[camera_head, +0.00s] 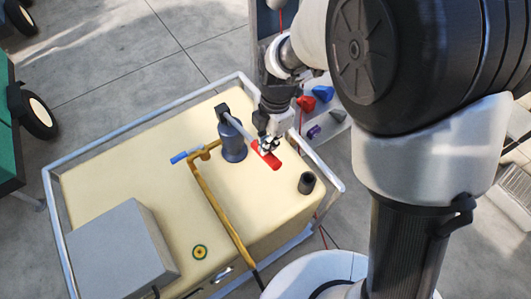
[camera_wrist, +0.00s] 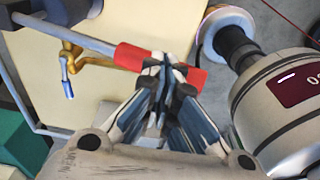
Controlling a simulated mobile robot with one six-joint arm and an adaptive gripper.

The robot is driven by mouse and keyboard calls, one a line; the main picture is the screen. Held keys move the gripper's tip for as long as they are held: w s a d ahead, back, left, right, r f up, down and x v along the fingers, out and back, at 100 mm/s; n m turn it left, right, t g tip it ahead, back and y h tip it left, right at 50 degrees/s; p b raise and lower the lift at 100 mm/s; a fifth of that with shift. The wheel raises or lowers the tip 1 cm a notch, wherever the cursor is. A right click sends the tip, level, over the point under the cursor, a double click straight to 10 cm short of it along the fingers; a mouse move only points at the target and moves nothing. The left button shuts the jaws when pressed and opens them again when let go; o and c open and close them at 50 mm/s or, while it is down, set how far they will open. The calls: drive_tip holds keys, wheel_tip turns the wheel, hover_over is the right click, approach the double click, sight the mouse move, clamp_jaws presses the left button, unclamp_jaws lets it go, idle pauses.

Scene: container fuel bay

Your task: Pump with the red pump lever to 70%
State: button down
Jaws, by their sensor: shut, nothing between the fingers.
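The red pump lever (camera_head: 266,157) has a red grip on a pale rod that runs up and left to the dark blue-grey pump (camera_head: 233,143) on the cream tank top. In the wrist view the red grip (camera_wrist: 132,57) lies across, just beyond my fingertips, and its middle is hidden behind them. My gripper (camera_head: 268,146) is shut and empty, its tips overlapping the grip in both views. Whether they touch it I cannot tell. In the wrist view my gripper (camera_wrist: 166,72) points up the picture.
A brass pipe (camera_head: 216,205) and a blue tap handle (camera_head: 180,158) lie left of the pump. A black cup-shaped fitting (camera_head: 307,183) stands to the right. A grey box (camera_head: 122,246) and a metal rail (camera_head: 150,107) bound the top. A dark display (camera_wrist: 300,86) is cut off after "0".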

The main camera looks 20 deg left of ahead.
wheel_tip(320, 180, down, 4)
drive_tip(key=b, duration=0.3)
drive_tip(key=shift+f+b, duration=0.25)
drive_tip(key=shift+b, duration=0.15)
drive_tip(key=shift+r, duration=0.1)
drive_tip(key=shift+w+d+r, duration=0.1)
drive_tip(key=shift+w+d, duration=0.05)
drive_tip(key=shift+w, duration=0.05)
drive_tip(key=shift+w+d+r+p, duration=0.2)
drive_tip(key=shift+w+d, duration=0.25)
drive_tip(key=shift+w, duration=0.05)
drive_tip(key=shift+w+d+r+p, duration=0.15)
drive_tip(key=shift+w+d+r, duration=0.05)
drive_tip(key=shift+w+d, duration=0.25)
wheel_tip(320, 180, up, 12)
drive_tip(key=shift+w+d, duration=0.35)
drive_tip(key=shift+w, duration=0.1)
